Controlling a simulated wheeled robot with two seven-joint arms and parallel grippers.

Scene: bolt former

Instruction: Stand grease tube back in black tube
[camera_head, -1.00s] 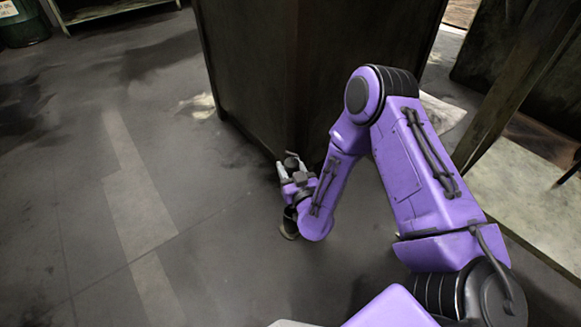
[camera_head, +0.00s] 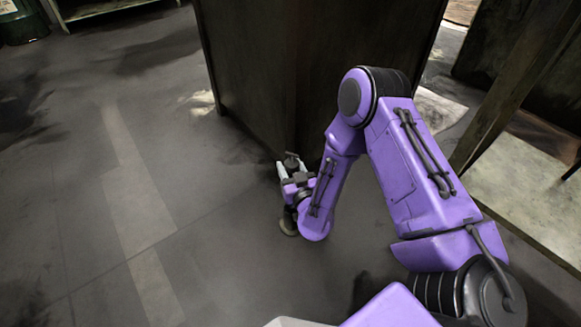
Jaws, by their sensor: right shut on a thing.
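My right gripper (camera_head: 284,172) is low in the middle of the head view, beside the lower corner of a dark cabinet. It is shut on a small dark grey thing (camera_head: 292,160) whose top shows at the fingers. The thing is too small and too covered to tell for sure whether it is the grease tube. A dark, olive-rimmed round part (camera_head: 288,226) shows under the wrist; I cannot tell whether it is the black tube or part of my arm. My left gripper is out of view.
The tall dark cabinet (camera_head: 290,70) stands close behind the gripper. A slanted dark beam (camera_head: 520,85) and a pale slab (camera_head: 530,210) are at the right. The grey floor at the left is clear. A dark green bin (camera_head: 25,25) and a low shelf (camera_head: 100,12) stand far back left.

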